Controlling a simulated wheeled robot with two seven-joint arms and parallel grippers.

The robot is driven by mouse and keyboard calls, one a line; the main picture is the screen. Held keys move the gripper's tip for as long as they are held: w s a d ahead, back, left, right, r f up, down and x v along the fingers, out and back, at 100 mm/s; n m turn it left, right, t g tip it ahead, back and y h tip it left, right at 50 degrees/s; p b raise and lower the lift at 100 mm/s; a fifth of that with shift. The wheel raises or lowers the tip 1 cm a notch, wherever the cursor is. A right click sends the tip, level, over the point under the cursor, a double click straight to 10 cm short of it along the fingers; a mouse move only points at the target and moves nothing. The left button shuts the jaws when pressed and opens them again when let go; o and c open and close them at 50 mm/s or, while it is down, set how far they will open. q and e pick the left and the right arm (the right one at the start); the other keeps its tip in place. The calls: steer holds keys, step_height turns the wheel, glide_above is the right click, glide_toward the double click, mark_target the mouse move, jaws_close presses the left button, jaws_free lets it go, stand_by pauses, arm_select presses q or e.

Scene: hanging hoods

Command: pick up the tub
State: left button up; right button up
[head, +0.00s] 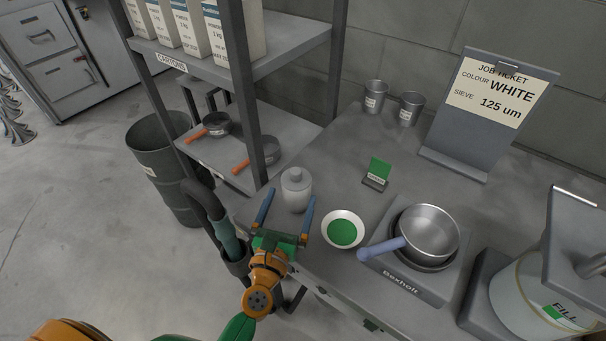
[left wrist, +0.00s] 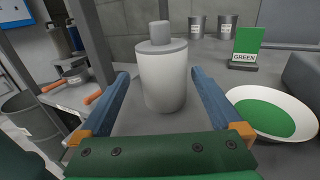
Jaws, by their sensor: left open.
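A small white tub (head: 296,193) with a grey lid stands upright on the grey worktop, near its left end. It also shows in the middle of the left wrist view (left wrist: 163,82). My left gripper (head: 290,196) is open, with its blue fingers pointing at the tub. In the left wrist view one finger shows on each side of the tub, with gaps and no visible contact. I cannot tell how far the fingertips reach along its sides. My right gripper is in neither view.
A white dish of green powder (head: 343,229) stands close right of my left gripper. Beyond are a green card (head: 377,173), a pan (head: 428,233) on a scale, two metal cups (head: 375,96) and a ticket stand (head: 455,153). A shelf post (head: 243,95) rises left.

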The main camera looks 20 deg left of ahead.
arm_select(q)
steer(key=w+p, duration=0.1)
steer(key=w, duration=0.6)
steer(key=shift+w, duration=0.35)
steer(key=shift+s+r, duration=0.15)
steer(key=shift+c, duration=1.3)
steer(key=c, duration=0.6)
